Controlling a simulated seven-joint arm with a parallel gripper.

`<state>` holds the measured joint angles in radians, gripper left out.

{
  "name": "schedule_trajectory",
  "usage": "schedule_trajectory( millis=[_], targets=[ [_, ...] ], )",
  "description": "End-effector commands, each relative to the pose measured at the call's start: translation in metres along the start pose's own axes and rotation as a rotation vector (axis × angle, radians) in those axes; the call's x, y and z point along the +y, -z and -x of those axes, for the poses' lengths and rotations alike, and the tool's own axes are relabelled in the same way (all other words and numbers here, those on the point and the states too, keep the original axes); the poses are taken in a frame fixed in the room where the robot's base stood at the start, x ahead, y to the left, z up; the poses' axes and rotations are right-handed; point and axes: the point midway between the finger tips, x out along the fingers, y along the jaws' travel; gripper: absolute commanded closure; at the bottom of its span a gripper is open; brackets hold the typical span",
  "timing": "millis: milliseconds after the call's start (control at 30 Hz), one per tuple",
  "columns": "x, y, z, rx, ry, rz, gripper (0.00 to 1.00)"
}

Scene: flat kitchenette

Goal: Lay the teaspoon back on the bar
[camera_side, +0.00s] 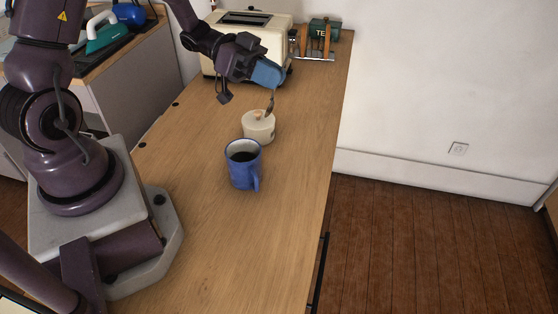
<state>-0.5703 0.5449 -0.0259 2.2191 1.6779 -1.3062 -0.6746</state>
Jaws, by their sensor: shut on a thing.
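My gripper (270,76) is above the wooden bar (285,215), near the toaster. It is shut on the teaspoon (271,101), which hangs down from the blue fingertips. The spoon's lower end is at the right side of a cream lidded pot (259,128) with a small orange-brown knob. I cannot tell whether the spoon touches the pot or is behind or inside it. A blue mug (243,164) with dark liquid stands in front of the pot, its handle toward the lower right.
A cream toaster (248,40) stands behind my gripper. An iron with a teal body (103,36) is on the left counter. The bar's front part and right side are clear.

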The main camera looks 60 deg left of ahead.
Motion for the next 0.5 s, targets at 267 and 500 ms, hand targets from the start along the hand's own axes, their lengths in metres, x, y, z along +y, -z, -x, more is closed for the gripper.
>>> schedule_trajectory(
  millis=[267, 500],
  targets=[
    [-0.042, -0.006, -0.030, -0.173, 0.424, 0.157, 1.00],
    [-0.054, -0.025, -0.030, -0.341, 0.726, 0.371, 1.00]
  ],
)
